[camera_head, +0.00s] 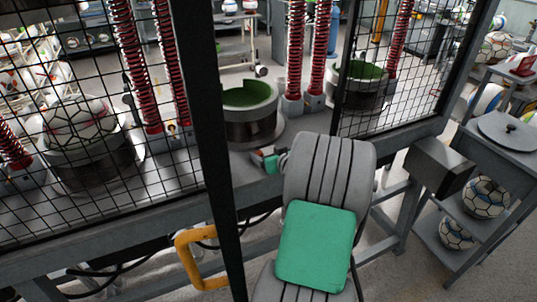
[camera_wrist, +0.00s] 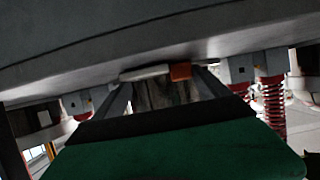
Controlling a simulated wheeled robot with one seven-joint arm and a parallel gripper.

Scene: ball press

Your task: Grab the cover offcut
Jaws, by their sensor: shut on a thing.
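My gripper (camera_head: 264,160) is small in the head view, just above the press table between the mesh panels and in front of the middle cup.
The press table's grey surface fills the top of the inverted wrist view. A green-lined cup (camera_head: 250,112) stands close behind my gripper. A dark frame post (camera_head: 212,150) is on the left, and red springs (camera_head: 296,50) rise behind. Balls (camera_head: 485,197) sit on the right rack.

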